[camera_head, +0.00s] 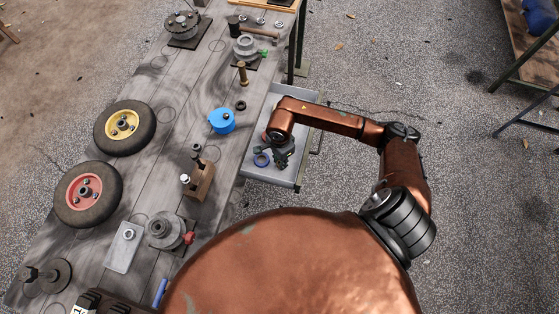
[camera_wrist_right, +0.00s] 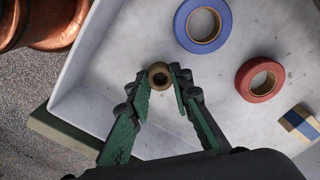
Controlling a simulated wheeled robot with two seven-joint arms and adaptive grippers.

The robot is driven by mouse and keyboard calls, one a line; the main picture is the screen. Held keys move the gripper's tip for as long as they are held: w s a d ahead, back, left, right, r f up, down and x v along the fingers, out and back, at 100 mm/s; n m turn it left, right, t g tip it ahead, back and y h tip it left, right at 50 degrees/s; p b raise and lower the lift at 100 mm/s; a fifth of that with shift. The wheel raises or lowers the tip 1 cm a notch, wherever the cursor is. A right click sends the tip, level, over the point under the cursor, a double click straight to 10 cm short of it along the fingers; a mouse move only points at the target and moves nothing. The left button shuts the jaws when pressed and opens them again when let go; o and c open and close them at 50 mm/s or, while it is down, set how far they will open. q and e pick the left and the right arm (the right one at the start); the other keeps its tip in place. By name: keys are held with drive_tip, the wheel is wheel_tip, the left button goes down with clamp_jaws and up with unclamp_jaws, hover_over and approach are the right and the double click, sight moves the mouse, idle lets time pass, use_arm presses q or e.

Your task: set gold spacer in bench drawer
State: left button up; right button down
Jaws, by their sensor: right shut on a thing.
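The gold spacer (camera_wrist_right: 159,76) is a small brass-coloured ring with a dark hole, seen from above in the wrist view. My right gripper (camera_wrist_right: 160,92), with green and black fingers, is shut on it. In the head view my right gripper (camera_head: 282,158) is over the open grey bench drawer (camera_head: 273,179), and the spacer cannot be made out there. In the wrist view the pale drawer floor (camera_wrist_right: 225,105) lies below the spacer; the height between them is hard to judge. My left gripper is not in view.
The drawer holds a blue tape roll (camera_wrist_right: 203,26), a red tape roll (camera_wrist_right: 260,80) and a small tan box with a blue band (camera_wrist_right: 300,122). The grey bench (camera_head: 150,95) left of it carries wheels, a blue tape measure (camera_head: 222,121) and a wooden block (camera_head: 200,181).

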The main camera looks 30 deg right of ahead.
drive_tip(key=shift+r, duration=0.1)
drive_tip(key=c, duration=1.7)
unclamp_jaws()
drive_tip(key=shift+c, duration=0.2)
drive_tip(key=shift+r, duration=0.15)
wheel_tip(320, 180, up, 12)
drive_tip(key=p, duration=0.1)
drive_tip(key=shift+p, duration=0.4)
